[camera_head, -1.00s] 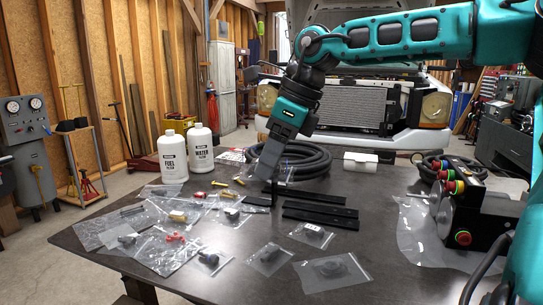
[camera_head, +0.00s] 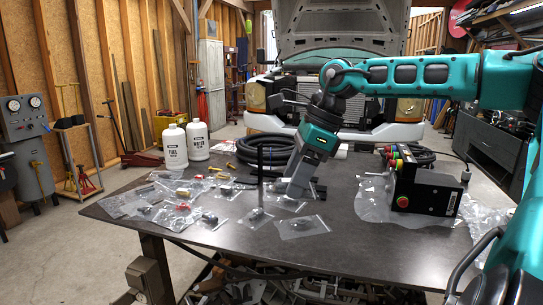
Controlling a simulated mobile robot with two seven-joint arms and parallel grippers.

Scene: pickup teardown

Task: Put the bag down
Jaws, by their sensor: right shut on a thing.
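My right gripper (camera_head: 260,206) reaches down over the middle of the table (camera_head: 350,248). Its dark finger stands upright, low over the tabletop. It is shut on a small clear plastic bag (camera_head: 256,219) at its fingertips. The bag is at or just above the tabletop; I cannot tell whether it touches. Another clear bag with a dark round part (camera_head: 301,225) lies just right and nearer. Several other clear bags with small parts (camera_head: 183,208) lie to the left. My left gripper is out of view.
Two white bottles (camera_head: 174,147) stand at the back left of the table. A coiled black hose (camera_head: 265,150) lies behind my gripper. A black control box with coloured buttons (camera_head: 425,190) stands on the right. The front of the table is clear.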

